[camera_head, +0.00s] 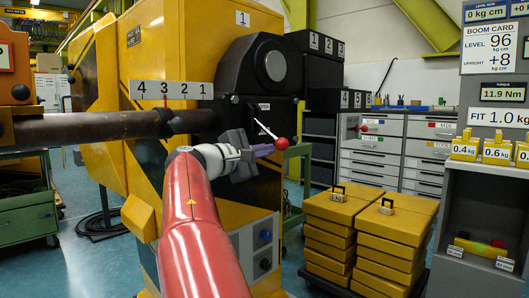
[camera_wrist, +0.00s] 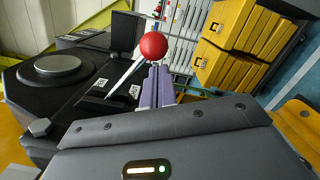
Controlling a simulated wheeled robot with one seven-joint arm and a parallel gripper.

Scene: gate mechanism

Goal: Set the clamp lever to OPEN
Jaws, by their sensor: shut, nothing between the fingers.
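The clamp lever is a thin pale rod with a red ball knob (camera_head: 281,143) on the side of the black housing (camera_head: 270,68). In the head view its rod slants from upper left down to the ball. In the wrist view the red ball (camera_wrist: 153,46) is just beyond my fingertips, with the rod running down and left. My gripper (camera_head: 270,148) has purple fingers, shut with nothing between them. The fingertips (camera_wrist: 154,70) are close to the ball; I cannot tell whether they touch it. A small white label (camera_wrist: 135,91) is beside the lever, its text unreadable.
A dark horizontal bar (camera_head: 85,127) with a numbered plate (camera_head: 172,89) above it is left of my arm. Stacked yellow weights (camera_head: 365,235) stand at the lower right. A grey panel with displays (camera_head: 495,150) is at far right. Grey drawers (camera_head: 395,145) are behind.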

